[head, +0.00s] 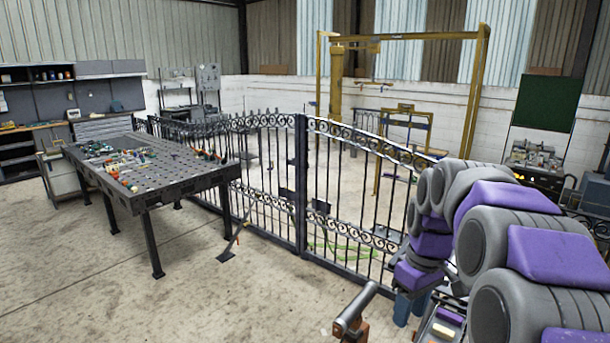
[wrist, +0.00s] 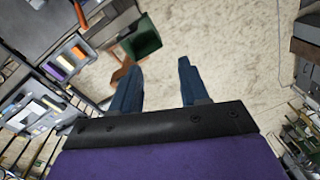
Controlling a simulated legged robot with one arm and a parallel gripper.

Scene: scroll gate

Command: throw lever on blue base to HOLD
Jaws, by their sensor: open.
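My gripper (head: 410,306) shows at the lower right of the head view, its blue fingers pointing down. In the wrist view my gripper (wrist: 160,66) is open, with only bare floor between the fingertips. I cannot make out a lever on a blue base or a HOLD mark in either view. A grey cylindrical bar (head: 356,308) with a brown part below it stands at the bottom of the head view, left of my gripper. In the wrist view a brown piece (wrist: 122,72) lies beside the left finger, near a green box-like thing (wrist: 143,38).
A black iron gate and fence (head: 301,190) runs across the middle. A dark perforated table (head: 150,178) with small parts stands at left. Trays with coloured items (wrist: 66,60) lie left of my gripper. Floor (head: 130,300) at lower left is clear.

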